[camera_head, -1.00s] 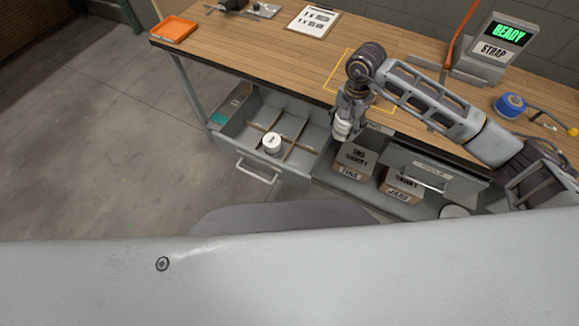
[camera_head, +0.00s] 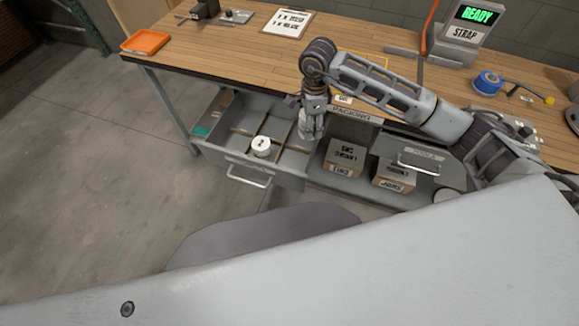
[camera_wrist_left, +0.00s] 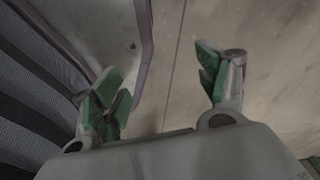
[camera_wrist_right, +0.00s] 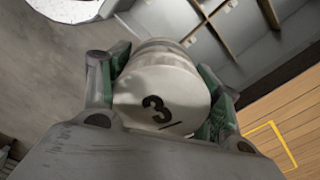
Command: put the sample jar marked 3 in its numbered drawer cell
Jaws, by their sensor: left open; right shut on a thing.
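The sample jar marked 3 (camera_wrist_right: 158,98) has a white lid with a black number and fills the middle of the right wrist view. My right gripper (camera_wrist_right: 165,95) is shut on its sides. In the head view my right gripper (camera_head: 311,128) hangs pointing down over the right end of the open drawer (camera_head: 285,172), with the jar below it. The drawer is divided into cells by brown strips. A white-lidded jar (camera_head: 261,146) stands in a front cell, its mark too small to read. My left gripper (camera_wrist_left: 165,85) is open and empty above the floor.
Two labelled cartons (camera_head: 344,158) sit on the shelf right of the drawer, beside a grey closed drawer (camera_head: 418,154). The wooden bench top (camera_head: 240,42) lies above, with an orange tray (camera_head: 146,41) at its left end and blue tape (camera_head: 487,83) at right.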

